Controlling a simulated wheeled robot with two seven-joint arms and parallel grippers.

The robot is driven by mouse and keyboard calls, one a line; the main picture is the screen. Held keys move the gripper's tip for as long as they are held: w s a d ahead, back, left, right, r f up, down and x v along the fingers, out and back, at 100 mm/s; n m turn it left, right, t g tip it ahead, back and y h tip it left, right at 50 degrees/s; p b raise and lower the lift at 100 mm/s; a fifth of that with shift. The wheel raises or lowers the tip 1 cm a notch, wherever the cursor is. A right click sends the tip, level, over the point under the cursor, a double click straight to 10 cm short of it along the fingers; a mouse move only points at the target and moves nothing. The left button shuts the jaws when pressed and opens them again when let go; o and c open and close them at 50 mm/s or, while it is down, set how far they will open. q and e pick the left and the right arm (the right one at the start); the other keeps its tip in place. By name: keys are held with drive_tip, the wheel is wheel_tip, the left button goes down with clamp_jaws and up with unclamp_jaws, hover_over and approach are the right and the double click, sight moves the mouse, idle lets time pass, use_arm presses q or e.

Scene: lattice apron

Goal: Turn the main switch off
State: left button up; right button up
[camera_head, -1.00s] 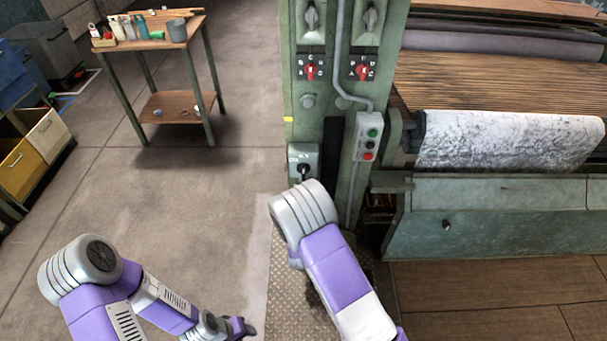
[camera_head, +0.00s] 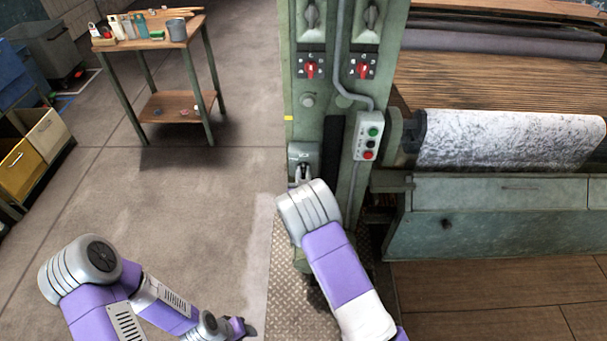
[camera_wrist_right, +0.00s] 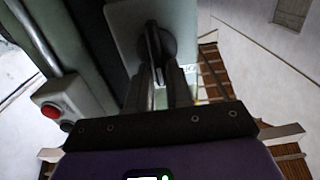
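A grey switch box (camera_head: 303,152) sits low on the green machine column. In the right wrist view its plate (camera_wrist_right: 122,28) carries a dark rotary switch with a narrow upright handle (camera_wrist_right: 152,40). I cannot read a label that names it the main switch. My right gripper (camera_wrist_right: 160,78) is open, with its two fingers apart just below the handle; I cannot tell whether they touch it. In the head view my right forearm hides most of that gripper. My left gripper (camera_head: 242,328) is low over the floor, small and partly hidden, with no object visible in it.
Above are two red rotary switches (camera_head: 311,69) and larger grey knobs (camera_head: 311,17). A push-button box (camera_head: 368,136) and conduit are close to the right. The roller machine (camera_head: 500,215) fills the right side. A wooden table (camera_head: 150,42) stands back left; floor between is open.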

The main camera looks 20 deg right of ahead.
clamp_jaws()
drive_tip(key=shift+n, duration=0.4)
drive_tip(key=shift+w+a+f+n+b, duration=0.1)
drive_tip(key=shift+a+f+n+b, duration=0.35)
drive_tip(key=shift+n, duration=2.4)
drive_tip(key=shift+w+a+f+n+b, duration=0.1)
drive_tip(key=shift+n+b, duration=0.65)
drive_tip(key=shift+n, duration=2.15)
drive_tip(key=shift+w+a+f+n+b, duration=0.1)
drive_tip(key=shift+a+f+n+b, duration=0.35)
drive_tip(key=shift+n, duration=2.4)
drive_tip(key=shift+d+r, duration=0.1)
drive_tip(key=shift+d, duration=0.1)
drive_tip(key=shift+o, duration=2.2)
unclamp_jaws()
